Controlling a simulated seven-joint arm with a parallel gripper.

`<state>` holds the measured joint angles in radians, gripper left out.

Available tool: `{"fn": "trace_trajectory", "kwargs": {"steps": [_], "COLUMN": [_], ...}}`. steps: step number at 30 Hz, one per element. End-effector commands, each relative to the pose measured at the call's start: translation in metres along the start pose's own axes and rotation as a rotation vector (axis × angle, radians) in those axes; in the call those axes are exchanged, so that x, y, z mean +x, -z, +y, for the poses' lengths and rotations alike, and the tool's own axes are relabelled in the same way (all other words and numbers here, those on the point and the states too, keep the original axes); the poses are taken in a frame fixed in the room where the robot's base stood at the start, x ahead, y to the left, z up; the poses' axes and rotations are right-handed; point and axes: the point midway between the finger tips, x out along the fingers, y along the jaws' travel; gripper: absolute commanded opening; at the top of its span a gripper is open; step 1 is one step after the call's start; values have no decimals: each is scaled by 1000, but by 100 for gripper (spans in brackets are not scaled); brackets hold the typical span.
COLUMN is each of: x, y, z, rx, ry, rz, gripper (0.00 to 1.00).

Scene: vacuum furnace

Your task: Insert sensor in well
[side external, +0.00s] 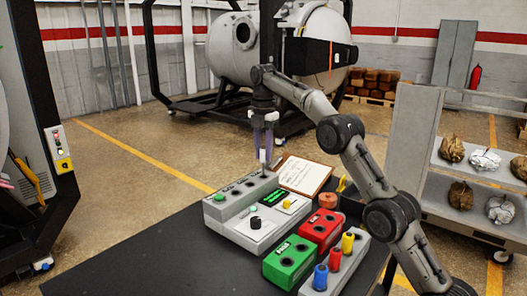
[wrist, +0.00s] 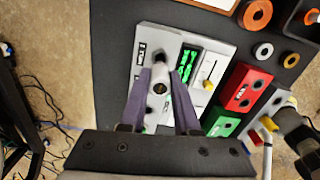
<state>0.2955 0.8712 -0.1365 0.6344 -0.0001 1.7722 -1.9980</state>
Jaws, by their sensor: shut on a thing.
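My gripper (side external: 264,146) has purple fingers and is shut on the sensor (side external: 263,156), a small pale upright piece with a thin lower end. They are over the far end of the long grey well block (side external: 228,206). In the wrist view the fingers of my gripper (wrist: 159,90) close on the sensor (wrist: 159,84), seen from above, with the well block (wrist: 141,68) beneath. Dark round wells show in the block's top. The sensor's tip is close above the block or at a well; I cannot tell whether it is inside.
Beside the block is a control panel with a black knob (side external: 255,222) and green displays. Red (side external: 320,229) and green (side external: 289,262) boxes and a grey holder with blue, red and yellow plugs (side external: 334,262) stand to the right. A clipboard (side external: 303,174) lies behind.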

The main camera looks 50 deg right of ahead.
Motion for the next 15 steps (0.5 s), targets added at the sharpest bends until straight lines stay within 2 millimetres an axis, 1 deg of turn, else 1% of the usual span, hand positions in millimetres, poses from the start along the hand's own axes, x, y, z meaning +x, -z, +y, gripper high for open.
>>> {"fn": "trace_trajectory", "kwargs": {"steps": [15], "x": [13], "y": [0], "z": [0], "rx": [0], "ry": [1], "rz": [0], "gripper": [0]}}
